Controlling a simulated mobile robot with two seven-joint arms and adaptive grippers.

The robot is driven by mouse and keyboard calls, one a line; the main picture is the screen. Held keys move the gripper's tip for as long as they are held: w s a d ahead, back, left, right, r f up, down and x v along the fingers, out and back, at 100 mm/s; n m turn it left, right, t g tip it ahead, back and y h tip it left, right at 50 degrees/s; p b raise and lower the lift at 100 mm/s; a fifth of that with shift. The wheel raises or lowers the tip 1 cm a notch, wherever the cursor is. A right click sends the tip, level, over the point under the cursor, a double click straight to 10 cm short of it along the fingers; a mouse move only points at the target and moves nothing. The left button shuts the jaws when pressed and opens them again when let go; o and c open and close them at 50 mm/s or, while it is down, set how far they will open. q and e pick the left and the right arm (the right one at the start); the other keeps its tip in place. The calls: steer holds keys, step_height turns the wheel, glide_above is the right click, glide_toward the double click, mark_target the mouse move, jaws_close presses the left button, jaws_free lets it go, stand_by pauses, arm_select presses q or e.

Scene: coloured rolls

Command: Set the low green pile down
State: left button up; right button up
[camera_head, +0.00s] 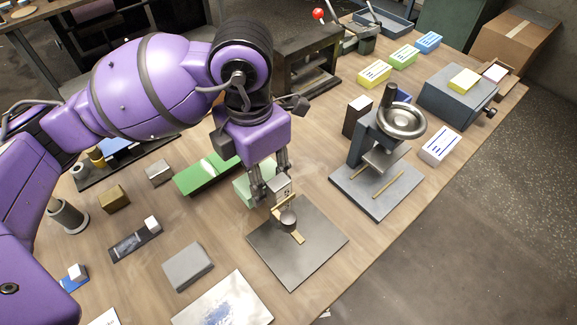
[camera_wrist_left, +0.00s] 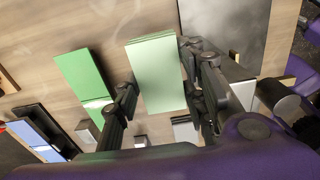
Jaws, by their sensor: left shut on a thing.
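A pale green pile (camera_head: 243,188) shows partly behind my left gripper (camera_head: 268,188) in the head view. In the left wrist view the pale green pile (camera_wrist_left: 157,70) lies between the two fingers of my left gripper (camera_wrist_left: 160,105), which is shut on it. I cannot tell whether its underside touches the table. A brighter green, longer pile (camera_head: 207,173) lies on the table just left of it; it also shows in the left wrist view (camera_wrist_left: 82,74), apart from the fingers. My right gripper is in neither view.
A dark metal plate (camera_head: 322,243) with a small round weight and wooden strips is right in front of the gripper. A press with a handwheel (camera_head: 402,121) stands to the right. A grey block (camera_head: 188,265) and a white sheet (camera_head: 225,303) are at the front. Bare wood (camera_head: 215,225) lies between.

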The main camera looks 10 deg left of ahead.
arm_select(q)
steer(key=shift+f, duration=2.35)
steer(key=shift+f+b, duration=0.55)
steer(key=shift+f, duration=0.1)
steer(key=o, duration=0.9)
steer(key=shift+r, duration=0.1)
